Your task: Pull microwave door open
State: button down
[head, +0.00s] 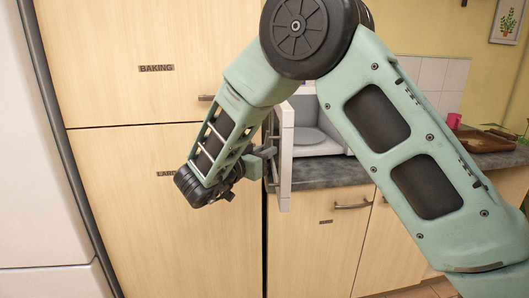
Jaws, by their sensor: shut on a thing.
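The microwave (318,135) stands on the grey counter behind my arm, its white body partly hidden by the arm. Its door (286,150) is swung open and seen nearly edge-on, pointing out from the left side of the opening. The fingertips are small and partly hidden by the wrist.
Tall wooden cabinets labelled BAKING (156,69) stand close on the left. Lower cabinets with a metal handle (352,205) are under the counter (345,174).

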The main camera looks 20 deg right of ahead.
jog(key=c, duration=1.4)
grip_release()
jog(key=shift+w+d, duration=0.25)
jog(key=shift+d, duration=0.15)
jog(key=shift+a, duration=0.2)
jog(key=b+v, duration=0.2)
jog(key=v, duration=1.5)
jog(key=shift+s+b, duration=0.15)
jog(key=shift+b, duration=0.2)
jog(key=shift+a, duration=0.1)
